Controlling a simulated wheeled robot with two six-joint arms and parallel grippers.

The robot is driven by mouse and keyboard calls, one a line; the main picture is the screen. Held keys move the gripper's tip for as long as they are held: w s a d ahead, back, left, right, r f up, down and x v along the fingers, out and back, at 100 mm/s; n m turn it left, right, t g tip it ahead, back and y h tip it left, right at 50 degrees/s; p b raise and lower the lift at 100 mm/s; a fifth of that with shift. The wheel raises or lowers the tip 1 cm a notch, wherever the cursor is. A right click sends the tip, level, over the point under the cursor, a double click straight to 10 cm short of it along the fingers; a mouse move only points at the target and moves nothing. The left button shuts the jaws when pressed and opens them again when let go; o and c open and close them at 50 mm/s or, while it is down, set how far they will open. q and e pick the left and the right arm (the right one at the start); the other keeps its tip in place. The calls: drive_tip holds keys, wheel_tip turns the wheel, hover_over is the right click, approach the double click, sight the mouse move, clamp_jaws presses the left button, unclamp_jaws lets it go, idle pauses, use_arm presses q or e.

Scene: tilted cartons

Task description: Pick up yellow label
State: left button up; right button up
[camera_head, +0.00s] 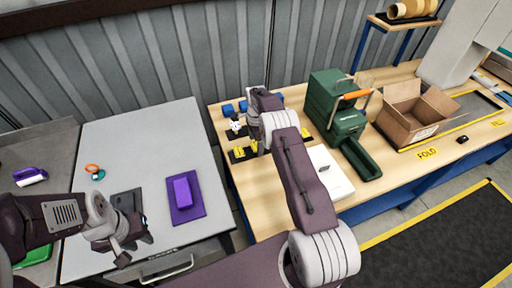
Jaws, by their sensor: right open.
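Small yellow labels (239,153) lie on a dark strip at the left part of the wooden table. My right arm reaches over the table, and its wrist and gripper (254,128) are just above and beside the yellow labels. The right gripper is open; its fingertips are small and partly hidden by the arm. I cannot tell whether it touches a label. My left gripper (132,238) is over the front of the grey table at left, far from the labels. Its fingers are too unclear to tell open from shut.
Blue pieces (228,109) and white pieces (235,127) sit behind the yellow labels. A green machine (335,105), white papers (330,172) and an open carton (412,110) stand to the right. A purple block (184,195) lies on the grey table.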

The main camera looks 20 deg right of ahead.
sight(256, 146)
use_arm(q)
drive_tip(key=shift+f, duration=0.15)
use_arm(e)
drive_tip(key=shift+f, duration=0.1)
drive_tip(key=c, duration=1.1)
